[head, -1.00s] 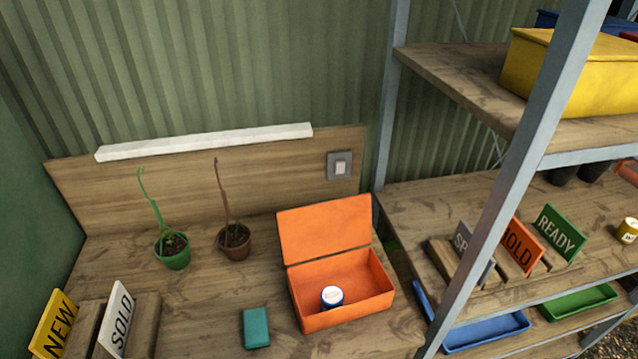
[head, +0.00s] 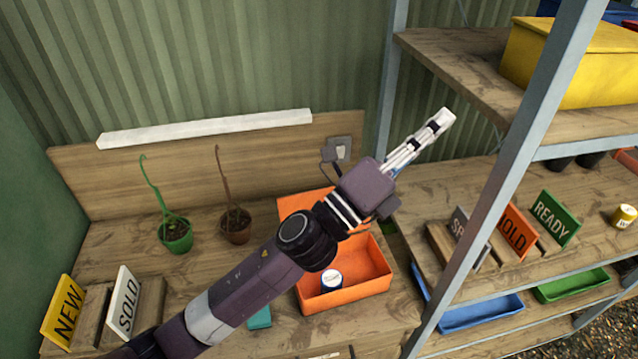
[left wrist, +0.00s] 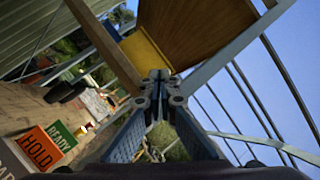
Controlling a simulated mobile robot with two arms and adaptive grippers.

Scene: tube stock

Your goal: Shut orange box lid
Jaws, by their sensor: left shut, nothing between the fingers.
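The orange box (head: 345,292) stands on the bench with its lid (head: 297,208) raised open at the back. A small white-topped jar (head: 331,280) sits inside it. My left arm crosses in front of the box and hides much of the lid. My left gripper (head: 447,117) is shut and empty, above and to the right of the box, near the shelf post. In the left wrist view its fingers (left wrist: 160,78) are together with nothing between them. My right gripper is not in view.
A metal shelf post (head: 497,190) stands right of the box. A yellow box (head: 570,65) is on the upper shelf. A teal block (head: 260,317) lies in front, partly hidden.

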